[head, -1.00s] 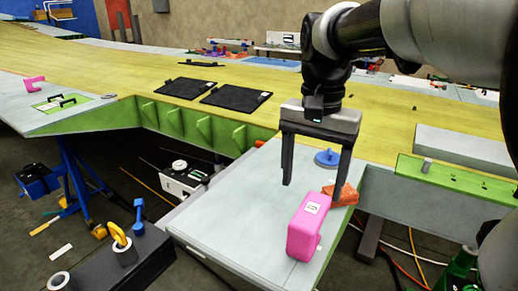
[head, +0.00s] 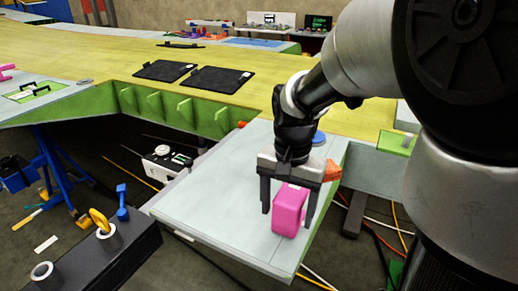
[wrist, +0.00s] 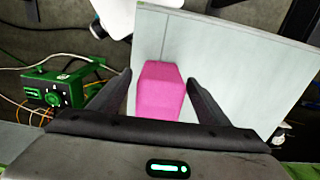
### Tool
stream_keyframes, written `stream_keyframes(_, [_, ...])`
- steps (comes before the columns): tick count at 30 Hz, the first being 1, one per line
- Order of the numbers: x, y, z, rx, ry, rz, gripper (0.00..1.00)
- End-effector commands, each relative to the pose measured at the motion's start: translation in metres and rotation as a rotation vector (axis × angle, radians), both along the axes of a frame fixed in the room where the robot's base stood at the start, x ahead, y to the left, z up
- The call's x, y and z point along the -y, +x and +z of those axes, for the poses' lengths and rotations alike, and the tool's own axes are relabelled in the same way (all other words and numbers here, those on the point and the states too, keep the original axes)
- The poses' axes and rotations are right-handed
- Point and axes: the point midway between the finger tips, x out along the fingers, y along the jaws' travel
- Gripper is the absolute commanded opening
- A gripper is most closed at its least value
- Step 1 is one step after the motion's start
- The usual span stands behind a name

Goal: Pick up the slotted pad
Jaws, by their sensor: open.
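The slotted pad appears to be the pink block (head: 290,208), standing upright on the pale grey table panel; no slot can be made out. My gripper (head: 287,220) is open, pointing down over the pad. In the head view one finger is left of the pad and the other at its right side. In the wrist view the pad (wrist: 160,95) lies between the two open fingers (wrist: 160,77), with a gap on both sides. Whether the fingertips are level with the pad or still above it is hard to tell.
A blue round piece (head: 319,138) and an orange piece (head: 332,171) are just behind my gripper. Two black flat pads (head: 165,70) lie on the yellow wing surface. A dark bench with tape rolls (head: 46,274) stands front left. The panel (head: 205,200) left of the pad is clear.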

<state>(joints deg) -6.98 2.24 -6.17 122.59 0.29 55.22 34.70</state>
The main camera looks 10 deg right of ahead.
Motion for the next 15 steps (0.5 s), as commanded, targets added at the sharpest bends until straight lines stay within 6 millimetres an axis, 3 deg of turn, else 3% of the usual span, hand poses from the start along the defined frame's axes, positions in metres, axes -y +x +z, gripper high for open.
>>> stream_keyframes(4, [-0.001, -0.001, -0.02, -0.002, 0.0, 0.0, 0.7])
stream_keyframes(13, [-0.001, 0.0, -0.025, 0.001, 0.0, 0.0, 0.7])
stream_keyframes(15, [-0.001, 0.0, -0.025, 0.001, 0.0, 0.0, 0.6])
